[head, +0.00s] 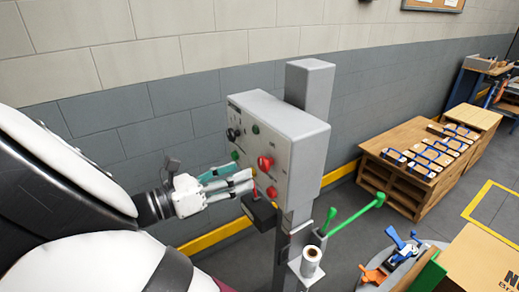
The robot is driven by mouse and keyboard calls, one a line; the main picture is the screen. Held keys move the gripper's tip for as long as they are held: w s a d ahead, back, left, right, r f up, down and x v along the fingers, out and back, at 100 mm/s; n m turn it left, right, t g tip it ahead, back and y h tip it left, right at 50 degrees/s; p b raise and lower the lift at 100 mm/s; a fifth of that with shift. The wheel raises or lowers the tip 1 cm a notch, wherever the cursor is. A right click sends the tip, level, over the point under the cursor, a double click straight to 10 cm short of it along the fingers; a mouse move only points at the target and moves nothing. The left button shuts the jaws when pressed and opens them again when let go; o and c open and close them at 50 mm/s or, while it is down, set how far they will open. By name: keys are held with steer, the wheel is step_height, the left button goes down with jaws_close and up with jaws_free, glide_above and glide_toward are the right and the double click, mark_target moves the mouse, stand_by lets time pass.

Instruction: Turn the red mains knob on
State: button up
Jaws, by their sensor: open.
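The red mains knob (265,162) is on the front face of a grey control box (285,115) mounted on a grey post. Its exact turn position is too small to read. My gripper (248,181) reaches in from the left with its fingers pointing at the panel. It is open and empty, just left of and slightly below the red knob. I cannot tell whether a fingertip touches the panel. Part of the panel's lower left is hidden behind the fingers.
A black knob (234,134) and small green and red buttons share the panel. A dark box (259,210) with a red-topped lever juts out below. Green-handled tools (357,213) and a white roll (311,259) hang on the post. A wooden bench (400,180) stands right; a wall is behind.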

mark_target(261, 164)
steer(key=x, duration=0.6)
steer(key=shift+w+d+p, duration=0.25)
steer(key=shift+d+p, duration=0.05)
steer(key=c, duration=1.2)
